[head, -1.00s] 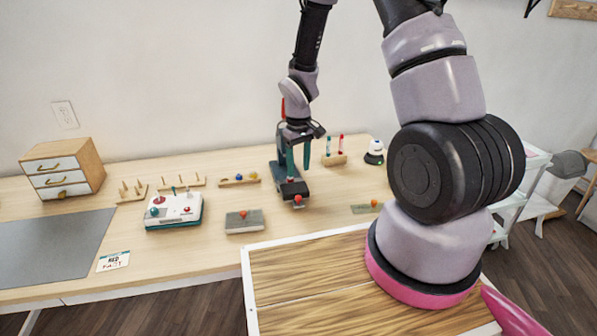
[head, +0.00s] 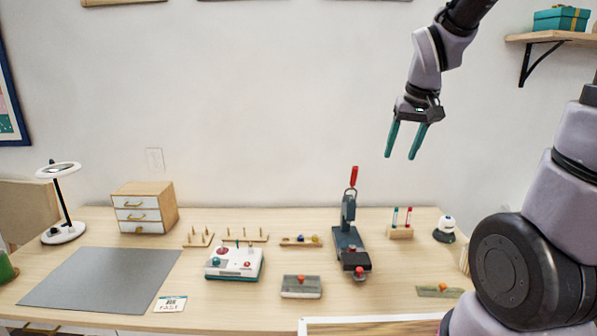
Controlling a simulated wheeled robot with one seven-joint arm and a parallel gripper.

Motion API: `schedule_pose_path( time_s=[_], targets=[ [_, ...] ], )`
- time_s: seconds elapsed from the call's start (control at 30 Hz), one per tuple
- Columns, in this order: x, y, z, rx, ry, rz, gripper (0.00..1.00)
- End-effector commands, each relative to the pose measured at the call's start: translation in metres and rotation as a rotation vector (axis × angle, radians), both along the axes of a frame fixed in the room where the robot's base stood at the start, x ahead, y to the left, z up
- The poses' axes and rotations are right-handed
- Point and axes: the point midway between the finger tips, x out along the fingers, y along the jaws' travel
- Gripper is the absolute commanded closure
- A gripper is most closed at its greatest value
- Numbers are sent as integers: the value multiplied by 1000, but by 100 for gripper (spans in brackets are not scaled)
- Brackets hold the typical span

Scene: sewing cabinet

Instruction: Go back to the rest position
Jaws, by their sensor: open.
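My gripper (head: 402,157) is high above the back right of the table, in front of the bare wall. Its two teal fingers point down, stand apart and hold nothing. Below it and to the left, the press (head: 345,238) stands on the table with its red-tipped lever (head: 354,177) pointing up. A red-topped piece (head: 360,273) sits at the front of the press base. My gripper touches nothing.
On the wooden table (head: 220,307) are a drawer box (head: 140,215), a white and teal machine (head: 234,263), a grey block (head: 301,287), a grey mat (head: 100,278) and a lamp (head: 62,232). A wall shelf (head: 550,38) juts out at the upper right.

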Motion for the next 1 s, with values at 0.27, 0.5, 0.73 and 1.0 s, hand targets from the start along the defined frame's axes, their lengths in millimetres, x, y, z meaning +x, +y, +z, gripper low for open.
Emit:
schedule_pose_path(
  time_s=[0.27,0.5,0.73,1.0],
  targets=[
    [-73,-8,76,133,-149,-155,42],
    [-118,-7,103,225,-225,-221,42],
    [-127,-6,107,245,-237,-235,42],
    [-127,-6,107,244,-237,-234,42]
  ],
)
